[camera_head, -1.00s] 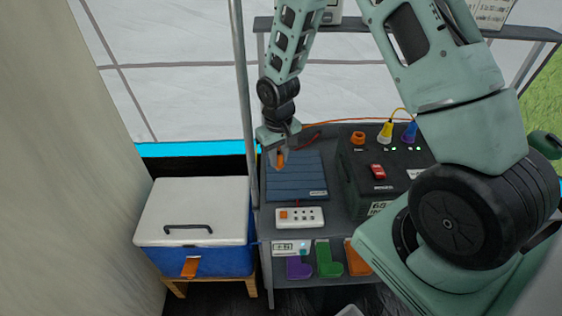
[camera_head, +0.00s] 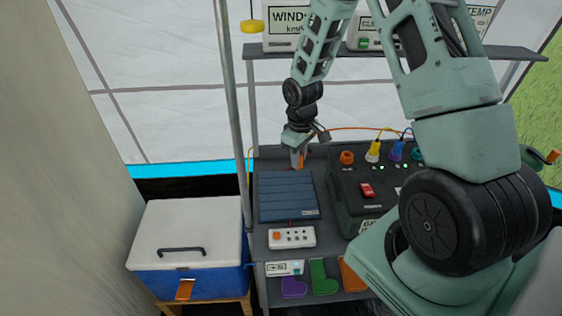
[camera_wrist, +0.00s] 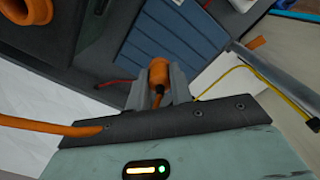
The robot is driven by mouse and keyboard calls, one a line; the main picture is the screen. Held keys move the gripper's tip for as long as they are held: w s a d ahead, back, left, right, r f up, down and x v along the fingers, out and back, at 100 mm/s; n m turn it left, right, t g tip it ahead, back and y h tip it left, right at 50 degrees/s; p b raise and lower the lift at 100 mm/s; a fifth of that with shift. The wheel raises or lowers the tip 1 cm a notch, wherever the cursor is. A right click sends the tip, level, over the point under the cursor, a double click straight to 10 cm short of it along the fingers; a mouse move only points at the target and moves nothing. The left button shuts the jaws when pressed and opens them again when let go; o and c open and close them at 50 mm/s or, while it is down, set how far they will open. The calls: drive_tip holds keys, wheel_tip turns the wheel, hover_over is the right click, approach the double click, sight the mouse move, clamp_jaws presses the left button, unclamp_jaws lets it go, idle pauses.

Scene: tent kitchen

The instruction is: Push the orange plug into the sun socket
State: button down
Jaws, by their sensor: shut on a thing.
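My gripper (camera_head: 298,160) is shut on the orange plug (camera_wrist: 158,72), which sits between the fingertips in the wrist view. An orange cable (camera_wrist: 50,127) runs from it to the left. In the head view the plug (camera_head: 301,161) shows as a small orange spot, near the far edge of the blue ribbed panel (camera_head: 287,197). An orange ring-shaped socket (camera_head: 347,157) is on top of the black power box (camera_head: 352,195), to the right of my gripper. It also shows large in the wrist view (camera_wrist: 28,12). Its label is too small to read.
Yellow (camera_head: 373,150) and blue (camera_head: 396,150) plugs stand in the box beside the orange socket. A red power switch (camera_head: 367,190) is in front of them. A white strip (camera_head: 291,237) lies before the panel. A metal pole (camera_head: 235,110) rises at the left.

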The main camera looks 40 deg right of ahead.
drive_tip(key=s+d+r+n+p, duration=0.3)
drive_tip(key=d+r+p, duration=0.1)
drive_tip(key=d+r, duration=0.15)
drive_tip(key=s+d+r+n+p, duration=0.2)
drive_tip(key=s+d+r+p, duration=0.25)
drive_tip(key=d, duration=0.25)
drive_tip(key=shift+w+d+f+b, duration=0.15)
drive_tip(key=shift+f+b, duration=0.85)
drive_tip(key=shift+f, duration=0.1)
drive_tip(key=shift+w+d+f+b, duration=0.15)
drive_tip(key=shift+f+b, duration=0.8)
drive_tip(key=shift+f, duration=0.15)
drive_tip(key=shift+r+p, duration=0.1)
drive_tip(key=shift+p, duration=0.45)
drive_tip(key=shift+f+b, duration=0.95)
drive_tip(key=shift+f, duration=0.6)
drive_tip(key=c, duration=1.2)
unclamp_jaws()
drive_tip(key=shift+o, duration=0.2)
drive_tip(key=shift+r, duration=0.1)
wheel_tip(320, 180, up, 17)
drive_tip(key=b, duration=0.1)
drive_tip(key=shift+r, duration=0.15)
